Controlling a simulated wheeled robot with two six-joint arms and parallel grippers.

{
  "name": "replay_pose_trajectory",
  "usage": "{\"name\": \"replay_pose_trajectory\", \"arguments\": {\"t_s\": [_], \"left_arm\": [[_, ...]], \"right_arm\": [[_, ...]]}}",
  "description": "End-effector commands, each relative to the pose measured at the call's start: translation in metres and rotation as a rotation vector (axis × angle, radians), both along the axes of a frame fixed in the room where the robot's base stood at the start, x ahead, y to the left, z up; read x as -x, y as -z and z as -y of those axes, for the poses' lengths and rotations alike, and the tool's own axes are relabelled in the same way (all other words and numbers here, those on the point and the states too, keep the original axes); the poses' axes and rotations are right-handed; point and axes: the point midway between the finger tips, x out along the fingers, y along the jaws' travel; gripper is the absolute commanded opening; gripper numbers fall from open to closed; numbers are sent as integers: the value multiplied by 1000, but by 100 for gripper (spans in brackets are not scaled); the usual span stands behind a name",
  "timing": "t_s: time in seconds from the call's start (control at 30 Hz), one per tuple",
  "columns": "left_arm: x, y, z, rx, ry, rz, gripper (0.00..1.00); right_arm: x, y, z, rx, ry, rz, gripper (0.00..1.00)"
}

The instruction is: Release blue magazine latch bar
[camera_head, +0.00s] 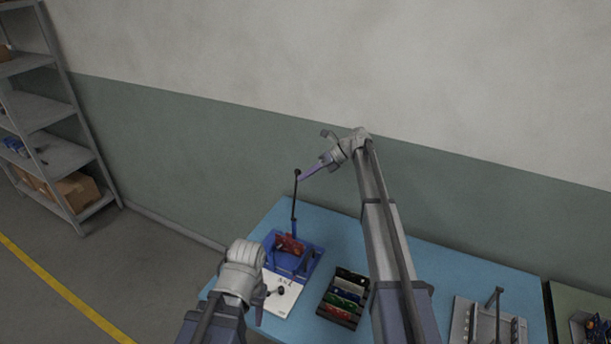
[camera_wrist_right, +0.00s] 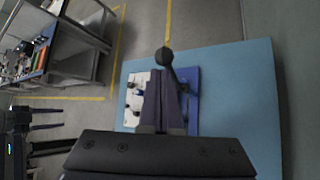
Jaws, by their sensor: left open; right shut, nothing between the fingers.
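A blue fixture (camera_head: 309,265) with a red part (camera_head: 290,244) in it stands on the table beside a white plate (camera_head: 284,299). A tall dark lever (camera_head: 293,204) with a black ball knob (camera_head: 298,172) rises upright from it; I cannot tell which piece is the latch bar. My right gripper (camera_head: 303,177) is shut and empty, its purple fingertips close to the knob. In the right wrist view the knob (camera_wrist_right: 165,56) shows just past the shut fingertips; contact is unclear. My left gripper (camera_head: 262,307) is open, low over the white plate near a small black knob (camera_head: 281,290).
A dark tray (camera_head: 343,298) of coloured pieces lies right of the fixture. A grey fixture (camera_head: 488,322) with a post stands farther right on the blue table (camera_head: 450,265). The wall is close behind; a shelf (camera_head: 45,115) stands far left.

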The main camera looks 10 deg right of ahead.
Motion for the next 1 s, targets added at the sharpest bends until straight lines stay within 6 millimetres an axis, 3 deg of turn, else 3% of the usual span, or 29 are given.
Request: {"name": "replay_pose_trajectory", "arguments": {"t_s": [0.2,0.4,0.6,0.8,1.0], "left_arm": [[0,3,0,0,0,0,50],[0,-2,0,0,0,0,50],[0,-4,0,0,0,0,50],[0,-4,0,0,0,0,50],[0,-4,0,0,0,0,50]], "right_arm": [[39,3,2,0,-1,-1,0],[22,-1,50,1,0,-1,0],[17,-3,81,0,-2,-2,0],[15,-4,95,1,-4,-1,0],[15,-4,97,0,-5,-1,0]]}}
